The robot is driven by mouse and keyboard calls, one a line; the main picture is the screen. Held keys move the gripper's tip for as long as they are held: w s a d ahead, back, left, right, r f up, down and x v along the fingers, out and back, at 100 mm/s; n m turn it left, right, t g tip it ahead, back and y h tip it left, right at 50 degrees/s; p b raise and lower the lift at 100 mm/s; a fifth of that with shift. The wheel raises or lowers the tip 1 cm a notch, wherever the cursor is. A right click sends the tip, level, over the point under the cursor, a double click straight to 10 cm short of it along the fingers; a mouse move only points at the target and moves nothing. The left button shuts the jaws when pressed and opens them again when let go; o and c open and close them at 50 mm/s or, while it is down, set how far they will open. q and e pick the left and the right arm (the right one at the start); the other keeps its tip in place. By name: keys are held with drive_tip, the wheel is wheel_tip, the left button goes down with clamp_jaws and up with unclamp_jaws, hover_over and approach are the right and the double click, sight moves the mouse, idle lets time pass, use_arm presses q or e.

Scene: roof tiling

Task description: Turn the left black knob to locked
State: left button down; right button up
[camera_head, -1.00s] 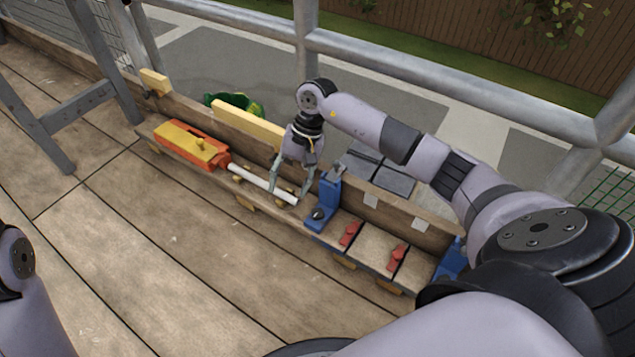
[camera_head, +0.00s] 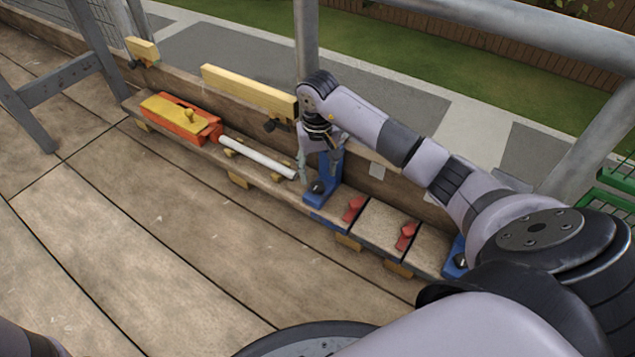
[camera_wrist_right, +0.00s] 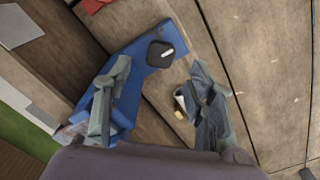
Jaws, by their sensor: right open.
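The left black knob (camera_head: 317,187) sits on the foot of a blue bracket (camera_head: 328,197) on the plank. In the right wrist view, the black knob (camera_wrist_right: 161,53) is a rounded square with a pale mark, on the blue bracket (camera_wrist_right: 130,100). My right gripper (camera_head: 319,168) is open above the bracket, partly covering its upright. In the wrist view, the fingers of my right gripper (camera_wrist_right: 160,70) are apart, with the knob ahead between and beyond their tips, not gripped. A second black knob (camera_head: 460,260) shows on the right blue bracket. My left gripper is out of view.
A white tube (camera_head: 258,156) joins an orange and yellow tool (camera_head: 180,117) left of the bracket. Red pieces (camera_head: 354,208) (camera_head: 405,237) lie on the plank to the right. A yellow bar (camera_head: 248,90) is on the back board. The wooden deck in front is clear.

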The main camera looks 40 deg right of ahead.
sight(317, 185)
wheel_tip(317, 185, down, 5)
drive_tip(key=shift+f+b, duration=0.1)
drive_tip(key=shift+b, duration=1.1)
drive_tip(key=shift+c, duration=0.6)
drive_tip(key=c, duration=1)
